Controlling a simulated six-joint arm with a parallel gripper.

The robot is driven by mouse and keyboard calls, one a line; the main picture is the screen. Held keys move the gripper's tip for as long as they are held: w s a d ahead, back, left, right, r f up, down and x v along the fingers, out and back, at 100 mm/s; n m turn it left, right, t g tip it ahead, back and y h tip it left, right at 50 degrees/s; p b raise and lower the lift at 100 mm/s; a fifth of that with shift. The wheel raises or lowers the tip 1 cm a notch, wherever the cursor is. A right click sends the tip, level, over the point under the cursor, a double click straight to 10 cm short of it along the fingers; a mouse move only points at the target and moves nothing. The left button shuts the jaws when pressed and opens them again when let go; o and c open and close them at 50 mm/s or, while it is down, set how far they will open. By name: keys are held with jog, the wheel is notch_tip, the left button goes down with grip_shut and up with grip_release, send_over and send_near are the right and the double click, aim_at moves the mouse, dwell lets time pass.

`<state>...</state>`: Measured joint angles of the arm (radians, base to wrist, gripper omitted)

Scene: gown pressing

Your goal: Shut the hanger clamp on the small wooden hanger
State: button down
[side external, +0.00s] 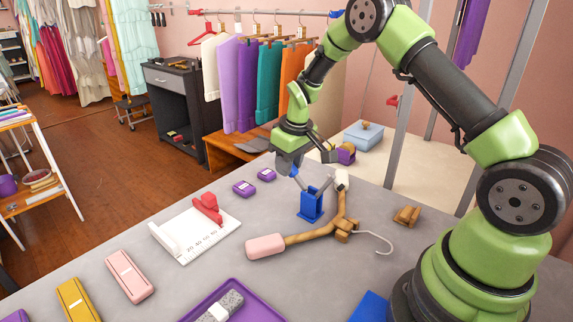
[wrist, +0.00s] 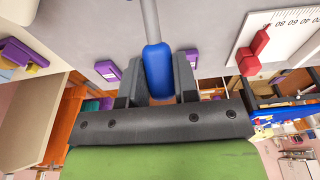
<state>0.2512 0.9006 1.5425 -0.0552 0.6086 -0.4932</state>
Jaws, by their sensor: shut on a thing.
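The wooden hanger (side external: 310,234) lies on the grey table with a metal hook, a pink padded end and a white end. The blue hanger clamp (side external: 311,206) stands upright beside the hanger's far arm. Its thin grey lever slants up and left from the blue body. My gripper (side external: 293,168) is above the clamp, its jaws shut around the lever's blue grip. In the wrist view, the blue grip (wrist: 158,70) sits between my fingers with the grey lever rod (wrist: 150,20) leading away. The clamp's contact with the hanger is unclear.
A white measuring board (side external: 195,235) with a red block stands left of the hanger. Two small purple boxes (side external: 254,182) lie behind. A wooden block (side external: 406,215) is right. A purple tray (side external: 232,300), pink case (side external: 129,275) and yellow case (side external: 76,300) are in front.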

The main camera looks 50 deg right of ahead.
aim_at(299, 178)
jog(key=shift+s+r+t, duration=0.25)
jog(key=shift+t, duration=0.25)
jog(key=c, duration=0.9)
grip_release()
jog(key=v, duration=1)
